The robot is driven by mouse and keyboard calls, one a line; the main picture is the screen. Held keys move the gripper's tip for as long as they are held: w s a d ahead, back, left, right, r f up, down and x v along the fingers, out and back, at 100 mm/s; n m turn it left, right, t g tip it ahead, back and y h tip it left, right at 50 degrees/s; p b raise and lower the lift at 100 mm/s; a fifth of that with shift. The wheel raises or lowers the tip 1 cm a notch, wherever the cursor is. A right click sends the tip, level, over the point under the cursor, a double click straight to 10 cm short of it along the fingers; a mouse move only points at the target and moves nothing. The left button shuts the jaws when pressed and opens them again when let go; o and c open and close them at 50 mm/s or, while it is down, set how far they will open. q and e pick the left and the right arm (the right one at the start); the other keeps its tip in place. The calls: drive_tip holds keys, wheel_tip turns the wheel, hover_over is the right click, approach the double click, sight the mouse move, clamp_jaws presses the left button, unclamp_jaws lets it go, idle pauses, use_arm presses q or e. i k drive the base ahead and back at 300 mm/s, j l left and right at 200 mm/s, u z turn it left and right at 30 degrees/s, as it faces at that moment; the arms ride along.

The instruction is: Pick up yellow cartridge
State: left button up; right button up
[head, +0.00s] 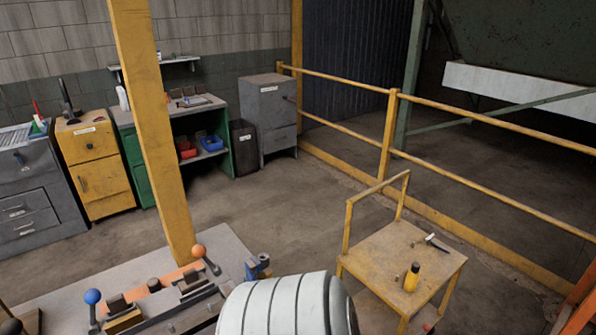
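A yellow cartridge (411,278) with a dark top stands upright on the top of a worn yellow cart (382,252) at the lower right. Nothing touches the cartridge, and its visible side is clear. Neither of my grippers shows in the head view, so I cannot see whether they are open or shut.
A small hammer-like tool (437,243) lies on the cart, behind the cartridge. A yellow railing (390,120) runs behind the cart. A workbench (225,245) with levers is at lower left, beside a yellow post (150,110). Cabinets line the back wall. The middle floor is clear.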

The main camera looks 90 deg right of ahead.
sight(413, 273)
drive_tip(key=j+z, duration=0.2)
drive_tip(key=z, duration=3.45)
drive_tip(key=i+l, duration=0.05)
drive_tip(key=l, duration=0.05)
